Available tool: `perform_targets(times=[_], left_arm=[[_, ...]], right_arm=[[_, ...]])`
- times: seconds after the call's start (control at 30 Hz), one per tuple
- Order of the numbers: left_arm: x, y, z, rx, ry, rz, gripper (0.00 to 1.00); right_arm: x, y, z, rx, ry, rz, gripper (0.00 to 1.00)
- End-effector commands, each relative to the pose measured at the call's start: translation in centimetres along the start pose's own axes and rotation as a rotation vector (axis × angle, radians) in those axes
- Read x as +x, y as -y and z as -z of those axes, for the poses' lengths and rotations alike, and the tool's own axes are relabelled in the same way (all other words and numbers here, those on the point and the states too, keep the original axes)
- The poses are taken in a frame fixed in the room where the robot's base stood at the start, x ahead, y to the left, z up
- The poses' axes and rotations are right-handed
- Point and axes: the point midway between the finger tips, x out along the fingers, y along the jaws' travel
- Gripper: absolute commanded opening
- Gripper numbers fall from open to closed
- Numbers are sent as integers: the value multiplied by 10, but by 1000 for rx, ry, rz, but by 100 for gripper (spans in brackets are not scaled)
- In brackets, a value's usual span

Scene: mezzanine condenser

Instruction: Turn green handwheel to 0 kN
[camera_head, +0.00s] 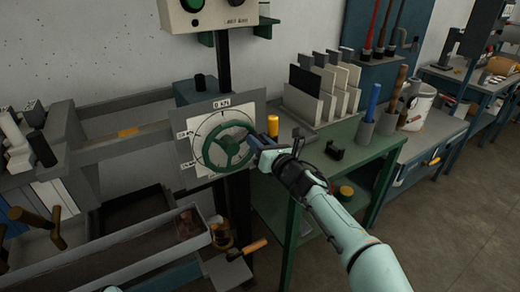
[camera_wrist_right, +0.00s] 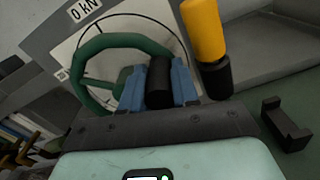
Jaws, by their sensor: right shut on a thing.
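The green handwheel (camera_head: 230,149) is mounted upright on a pale square dial plate (camera_head: 188,151). The "0 kN" label (camera_head: 222,103) is at the top of the plate, and more labels sit at its left side. My right gripper (camera_head: 258,144) is at the wheel's right side. In the right wrist view, its blue fingers are shut around a black cylindrical knob (camera_wrist_right: 159,82) beside the green wheel rim (camera_wrist_right: 120,41). How the knob joins the rim is not clear.
A yellow-and-black cylinder (camera_wrist_right: 204,30) stands close to the right of my right gripper. A green bench (camera_head: 335,160) with a rack of upright plates (camera_head: 322,90) is behind it. An open trough (camera_head: 130,250) lies below the wheel, left. Grey floor is free at right.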

Motion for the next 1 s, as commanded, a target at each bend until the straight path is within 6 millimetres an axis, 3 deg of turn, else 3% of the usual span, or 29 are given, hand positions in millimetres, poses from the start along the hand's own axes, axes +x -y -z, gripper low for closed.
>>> perform_targets(times=[0.83, 1.0], left_arm=[[31, 12, 47, -10, -134, 9, 53], [40, 21, 36, -19, -97, 24, 53]], right_arm=[[0, -45, -26, -803, 2, -2, 0], [0, -55, -27, -944, 2, -2, 0]])
